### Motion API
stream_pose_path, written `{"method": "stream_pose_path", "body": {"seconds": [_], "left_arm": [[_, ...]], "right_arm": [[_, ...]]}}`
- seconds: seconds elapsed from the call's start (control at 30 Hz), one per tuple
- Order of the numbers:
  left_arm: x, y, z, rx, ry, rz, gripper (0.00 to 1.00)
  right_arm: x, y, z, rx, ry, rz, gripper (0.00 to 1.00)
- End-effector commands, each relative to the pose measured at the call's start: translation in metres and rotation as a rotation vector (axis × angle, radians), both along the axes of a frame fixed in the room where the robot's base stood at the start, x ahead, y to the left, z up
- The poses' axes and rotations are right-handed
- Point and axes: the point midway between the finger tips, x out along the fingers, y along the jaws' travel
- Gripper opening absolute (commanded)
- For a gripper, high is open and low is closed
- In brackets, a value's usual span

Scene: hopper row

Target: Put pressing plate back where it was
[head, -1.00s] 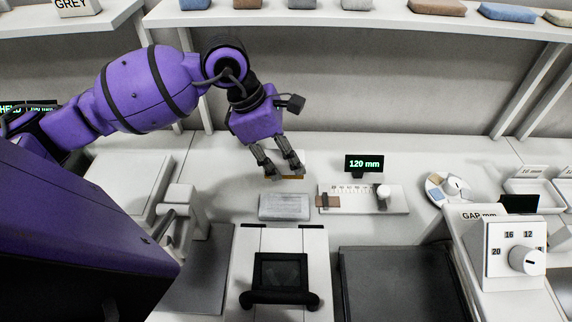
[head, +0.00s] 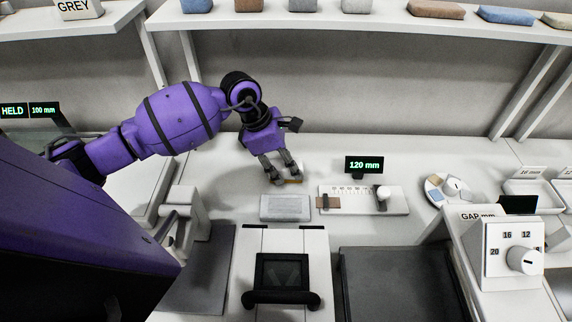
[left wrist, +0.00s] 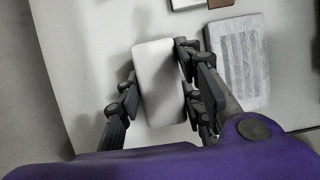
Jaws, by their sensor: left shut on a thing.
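In the left wrist view, the white plate (left wrist: 160,85) stands between the fingers (left wrist: 155,66). The gripper is low over the back of the white worktop. I cannot tell whether the plate touches the worktop. A pale grey ribbed slab (head: 285,207) lies just in front of the gripper and shows to its right in the left wrist view (left wrist: 238,62). My right gripper is out of view.
A slider scale (head: 352,198) stands right of the gripper, below a display reading 120 mm (head: 364,164). A black-handled device (head: 281,275) is in front. A gap dial box (head: 512,255) stands at right. A shelf with several blocks (head: 437,10) runs above.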

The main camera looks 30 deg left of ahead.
Motion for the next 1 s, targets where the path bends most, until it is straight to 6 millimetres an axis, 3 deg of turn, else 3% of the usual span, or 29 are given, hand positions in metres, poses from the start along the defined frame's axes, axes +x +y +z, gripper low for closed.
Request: {"method": "stream_pose_path", "body": {"seconds": [0.17,0.2,0.33,0.67,1.0], "left_arm": [[0.000,0.000,-0.004,0.000,0.001,0.000,0.00],[0.000,0.000,-0.005,0.000,0.002,-0.001,0.36],[0.000,0.000,-0.004,0.000,0.001,0.000,0.53],[0.000,0.000,-0.001,0.000,0.000,0.000,0.54],[-0.008,0.017,0.042,0.004,0.002,0.000,0.54]], "right_arm": [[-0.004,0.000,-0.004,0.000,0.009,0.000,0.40],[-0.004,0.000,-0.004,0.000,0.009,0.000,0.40],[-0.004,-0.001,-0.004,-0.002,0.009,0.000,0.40],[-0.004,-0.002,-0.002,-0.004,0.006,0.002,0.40],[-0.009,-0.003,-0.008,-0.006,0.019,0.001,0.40]]}}
